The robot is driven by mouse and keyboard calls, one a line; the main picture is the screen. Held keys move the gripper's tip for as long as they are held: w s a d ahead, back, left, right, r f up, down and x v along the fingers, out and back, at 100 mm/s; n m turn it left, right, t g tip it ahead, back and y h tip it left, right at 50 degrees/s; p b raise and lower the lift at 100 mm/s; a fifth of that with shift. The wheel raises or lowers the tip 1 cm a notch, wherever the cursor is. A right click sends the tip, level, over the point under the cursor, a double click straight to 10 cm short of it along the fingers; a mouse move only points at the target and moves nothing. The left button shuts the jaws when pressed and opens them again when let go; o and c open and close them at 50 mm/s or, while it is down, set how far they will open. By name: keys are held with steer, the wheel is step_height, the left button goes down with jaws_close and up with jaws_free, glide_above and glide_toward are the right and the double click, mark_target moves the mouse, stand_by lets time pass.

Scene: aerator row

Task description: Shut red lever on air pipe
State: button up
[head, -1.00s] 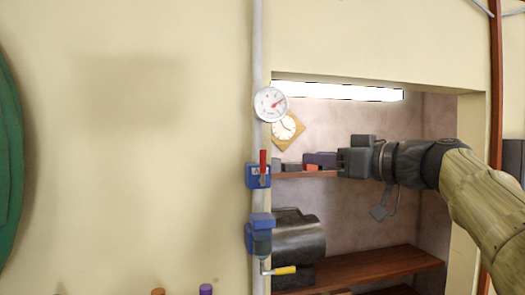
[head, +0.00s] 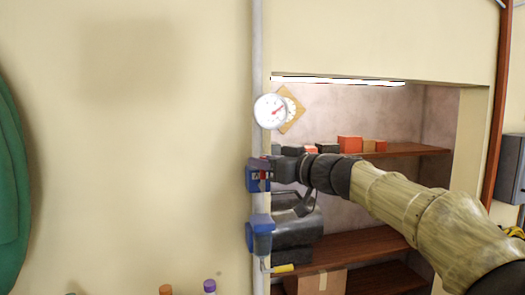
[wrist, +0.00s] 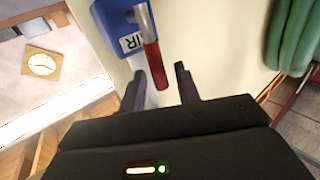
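The air valve is a blue body (head: 252,180) on the grey vertical pipe (head: 258,60). In the wrist view its blue body (wrist: 120,18), with a white label ending in "IR", is at the top. The red lever (wrist: 151,62) runs from it down between the two dark fingers of my gripper (wrist: 160,72). The fingers stand apart, with a gap visible on both sides of the lever. In the head view my gripper (head: 276,166) is right beside the valve and hides most of the red lever (head: 264,175).
A white gauge (head: 270,111) sits above on the pipe. A second blue valve (head: 260,235) with a yellow-gripped handle (head: 282,268) is below. A recess with wooden shelves (head: 385,245) and small boxes is at right. Green hose (head: 12,170) hangs at far left; the wall between is bare.

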steer(key=shift+w+a, duration=0.3)
steer(key=shift+a, duration=0.05)
steer(key=shift+s, duration=0.1)
steer(key=shift+c, duration=0.2)
jaws_close()
